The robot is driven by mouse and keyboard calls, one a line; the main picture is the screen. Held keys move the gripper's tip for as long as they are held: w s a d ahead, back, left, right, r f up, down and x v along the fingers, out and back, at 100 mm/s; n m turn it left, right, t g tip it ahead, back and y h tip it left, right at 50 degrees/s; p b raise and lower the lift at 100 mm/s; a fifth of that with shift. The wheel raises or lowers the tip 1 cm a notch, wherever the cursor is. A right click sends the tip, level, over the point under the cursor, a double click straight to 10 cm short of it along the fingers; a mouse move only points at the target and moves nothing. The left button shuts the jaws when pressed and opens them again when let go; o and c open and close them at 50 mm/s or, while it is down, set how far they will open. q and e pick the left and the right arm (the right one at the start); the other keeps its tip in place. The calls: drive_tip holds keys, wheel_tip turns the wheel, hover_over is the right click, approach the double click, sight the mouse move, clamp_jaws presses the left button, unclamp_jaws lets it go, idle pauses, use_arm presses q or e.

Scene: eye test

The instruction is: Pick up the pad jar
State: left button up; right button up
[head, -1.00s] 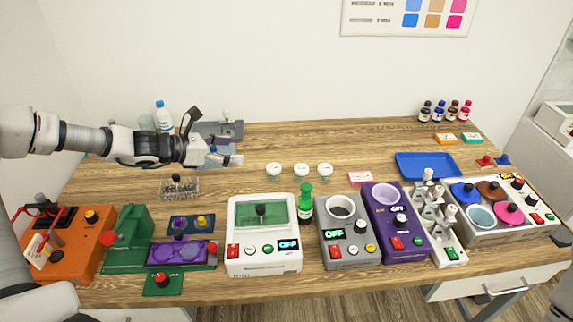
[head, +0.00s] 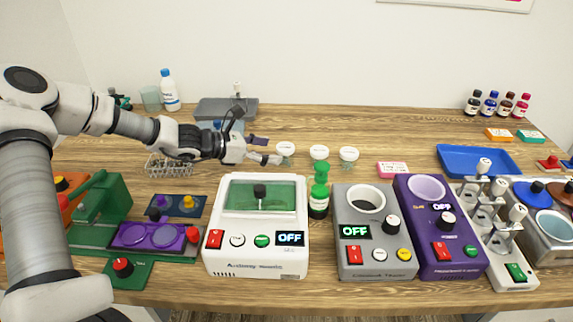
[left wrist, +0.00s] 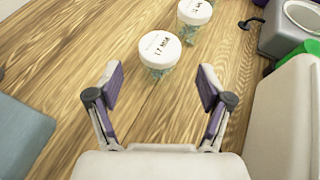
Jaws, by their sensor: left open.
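Three small white-lidded jars stand in a row behind the machines: a left one (head: 286,149), a middle one (head: 319,152) and a right one (head: 349,154). Their lid print is too small or turned to read surely, so I cannot tell which is the pad jar. My left gripper (head: 269,151) is open and empty, low over the table just left of the left jar. In the left wrist view, the nearest jar (left wrist: 160,52) stands upright just ahead of the open fingers (left wrist: 160,83), roughly centred between them and apart from them. Another jar (left wrist: 195,14) stands beyond it. My right gripper is not in view.
A white machine with a green window (head: 260,230), a green bottle (head: 318,190), a grey machine (head: 372,240) and a purple machine (head: 430,225) stand in front of the jars. A wire basket (head: 169,166) is left under my arm. The table behind the jars is clear.

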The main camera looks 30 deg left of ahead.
sight(286, 153)
use_arm(q)
drive_tip(key=x, duration=0.2)
drive_tip(key=b+x, duration=0.1)
drive_tip(key=x, duration=0.2)
drive_tip(key=shift+f, duration=0.4)
drive_tip(key=shift+w+d, duration=0.1)
drive_tip(key=shift+w, duration=0.2)
drive_tip(key=shift+r, duration=0.1)
drive_tip(key=shift+s, duration=0.1)
drive_tip(key=c, duration=1.3)
wheel_tip(286, 153, up, 10)
drive_tip(key=shift+p, duration=0.85)
